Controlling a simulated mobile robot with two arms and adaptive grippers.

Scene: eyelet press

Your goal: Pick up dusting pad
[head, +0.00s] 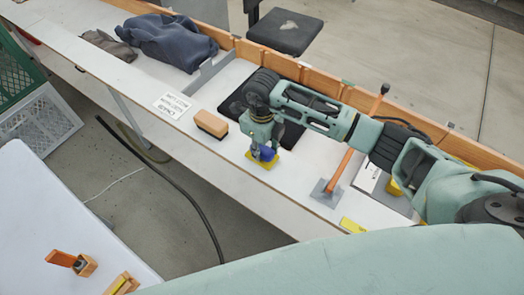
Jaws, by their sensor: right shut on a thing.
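The dusting pad, which appears to be a blue-topped piece with a flat yellow base (260,162), is at the bench's front part, beneath my right gripper (264,146). My right gripper points down and is shut on the blue upper part. I cannot tell whether the yellow base touches the bench. The fingers partly hide the blue part. My left gripper is not in view.
A tan block with a dark underside (211,124) lies just left of the gripper. A black mat (232,100) lies behind, partly under my arm. An orange-handled tool with a grey plate (327,193) stands to the right. A printed card (172,104) and dark blue cloth (170,40) lie left.

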